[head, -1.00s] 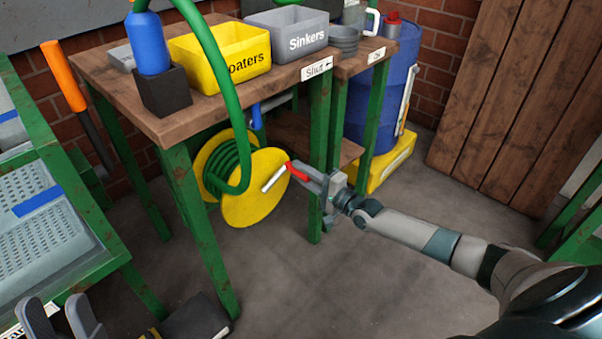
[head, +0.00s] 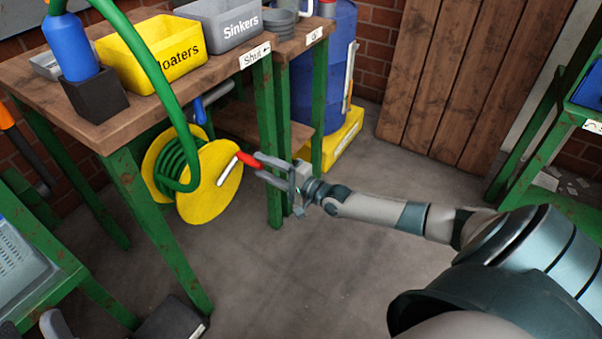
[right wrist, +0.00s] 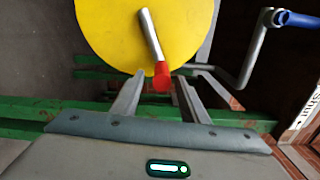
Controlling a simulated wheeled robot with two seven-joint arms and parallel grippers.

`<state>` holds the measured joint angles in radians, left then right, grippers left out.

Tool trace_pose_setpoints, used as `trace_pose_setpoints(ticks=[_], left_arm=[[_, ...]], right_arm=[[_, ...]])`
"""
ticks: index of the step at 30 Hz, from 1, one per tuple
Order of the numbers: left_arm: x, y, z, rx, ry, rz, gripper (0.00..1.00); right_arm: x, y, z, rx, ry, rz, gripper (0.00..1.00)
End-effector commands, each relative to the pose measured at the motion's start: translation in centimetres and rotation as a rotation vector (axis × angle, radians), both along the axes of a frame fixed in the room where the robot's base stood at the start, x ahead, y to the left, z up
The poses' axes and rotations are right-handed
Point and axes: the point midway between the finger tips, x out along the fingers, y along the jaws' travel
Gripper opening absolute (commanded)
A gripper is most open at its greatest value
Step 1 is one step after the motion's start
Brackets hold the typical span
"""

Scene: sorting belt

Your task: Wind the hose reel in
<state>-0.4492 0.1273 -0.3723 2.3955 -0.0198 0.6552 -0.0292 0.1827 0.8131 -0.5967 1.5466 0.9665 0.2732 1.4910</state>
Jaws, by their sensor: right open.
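The yellow hose reel (head: 207,199) with green hose (head: 176,160) wound on it hangs under the wooden bench. Its metal crank arm (head: 227,172) ends in a red handle (head: 247,159) pointing toward my right gripper (head: 260,168). That gripper is open, with its fingertips at the red handle. In the right wrist view the red handle (right wrist: 161,76) shows between the two spread fingers, with the yellow reel disc (right wrist: 120,35) behind. Whether the fingers touch the handle cannot be told. My left gripper (head: 32,327) shows only partly at the bottom left edge, fingers apart.
The bench (head: 110,125) carries a yellow bin (head: 150,62), a grey bin (head: 215,30) and a blue bottle (head: 70,47). A green bench leg (head: 268,150) stands close behind my right gripper. A blue-handled pipe lever (head: 199,108) sits above the reel.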

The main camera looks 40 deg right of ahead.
Motion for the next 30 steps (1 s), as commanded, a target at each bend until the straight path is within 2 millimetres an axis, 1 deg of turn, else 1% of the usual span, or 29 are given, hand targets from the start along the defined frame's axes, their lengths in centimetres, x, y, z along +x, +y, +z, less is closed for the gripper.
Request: trace_pose_setpoints(ticks=[1,9,18,24,30], left_arm=[[0.1,-0.2,-0.2,0.008,0.027,-0.003,0.31],[0.4,-1.4,-1.9,0.035,0.144,-0.023,0.31],[0.4,-2.4,-3.6,0.06,0.257,-0.04,0.31],[0.3,-2.9,-4.7,0.072,0.308,-0.05,0.31],[0.2,-3.1,-5.0,0.076,0.32,-0.056,0.31]], right_arm=[[-1.0,-0.3,0.1,-0.001,0.004,0.001,0.4],[-5.6,-2.0,0.0,-0.002,0.006,0.001,0.4],[-10.2,-3.6,0.0,-0.002,0.005,0.001,0.4],[-12.0,-4.3,-0.1,-0.001,0.003,0.001,0.4],[-12.4,-4.4,0.0,0.0,0.0,0.001,0.4]])
